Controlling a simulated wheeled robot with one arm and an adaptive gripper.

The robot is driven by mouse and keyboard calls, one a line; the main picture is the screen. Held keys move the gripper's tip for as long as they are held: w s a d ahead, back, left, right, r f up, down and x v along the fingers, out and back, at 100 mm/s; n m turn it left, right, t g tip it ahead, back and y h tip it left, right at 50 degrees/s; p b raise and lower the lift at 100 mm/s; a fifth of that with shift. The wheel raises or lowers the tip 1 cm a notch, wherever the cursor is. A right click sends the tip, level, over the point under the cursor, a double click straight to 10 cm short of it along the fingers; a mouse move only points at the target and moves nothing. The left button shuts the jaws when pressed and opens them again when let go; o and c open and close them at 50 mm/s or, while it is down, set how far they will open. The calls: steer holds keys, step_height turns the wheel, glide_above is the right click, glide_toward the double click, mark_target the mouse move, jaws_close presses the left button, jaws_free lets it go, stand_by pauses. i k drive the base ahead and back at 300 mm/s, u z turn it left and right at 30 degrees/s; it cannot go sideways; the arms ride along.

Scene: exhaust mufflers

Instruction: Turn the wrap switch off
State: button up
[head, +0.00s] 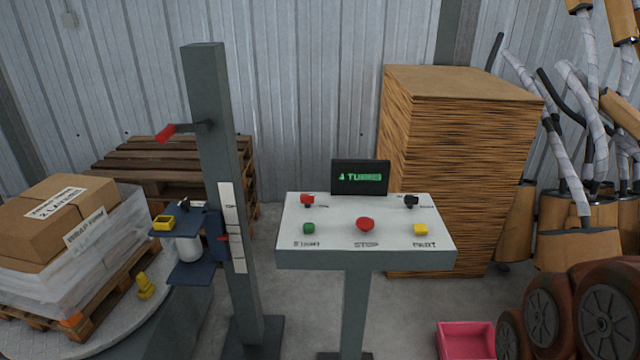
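A white control panel (390,240) stands on a grey post in the middle of the head view. Its top left has a red switch knob (307,200), and its top right a black switch knob (411,201). Labels beside both knobs are too small to read, so I cannot tell which is the wrap switch or its setting. Below are a green button (308,229), a red stop button (365,224) and a yellow button (420,230). A small display (360,177) behind the panel shows green text, apparently turns. My gripper is not in view.
Left of the panel stands a grey mast (222,180) with a red-handled lever (166,132) and a blue film carriage (190,272). Wrapped cartons (50,215) sit on a pallet. Brown sheets (450,170) are stacked behind.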

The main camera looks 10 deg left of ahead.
mark_target(307, 199)
steer(key=u, duration=0.25)
steer(key=i, duration=0.55)
steer(key=u, duration=0.9)
steer(key=i, duration=0.35)
steer(key=u, duration=0.45)
